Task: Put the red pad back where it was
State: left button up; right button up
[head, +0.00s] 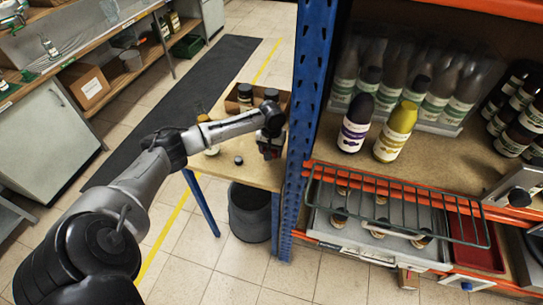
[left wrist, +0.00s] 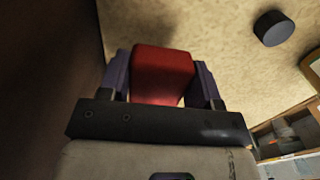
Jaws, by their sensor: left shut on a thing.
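My left gripper (head: 269,147) is over the small wooden table beside the blue rack post. In the left wrist view my left gripper (left wrist: 160,80) is shut on the red pad (left wrist: 163,72), a red block with rounded edges held between the two fingers. The pad is mostly hidden by the gripper in the head view. The tan tabletop (left wrist: 215,30) lies beyond the pad; I cannot tell whether the pad touches it. My right gripper is not in view.
A black round lid (head: 238,160) lies on the wooden table (head: 262,180) near my left gripper. An open box (head: 231,104) with dark-lidded jars stands behind. The blue post (head: 308,100) is close on the right. A purple bottle (head: 354,125) and a yellow bottle (head: 395,133) stand on the shelf.

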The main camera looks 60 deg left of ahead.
pick_arm(q)
jog(key=shift+f, duration=1.75)
jog(key=o, duration=0.9)
jog(key=shift+f, duration=0.15)
notch_tip(320, 180, up, 12)
jog(key=shift+r, duration=0.2)
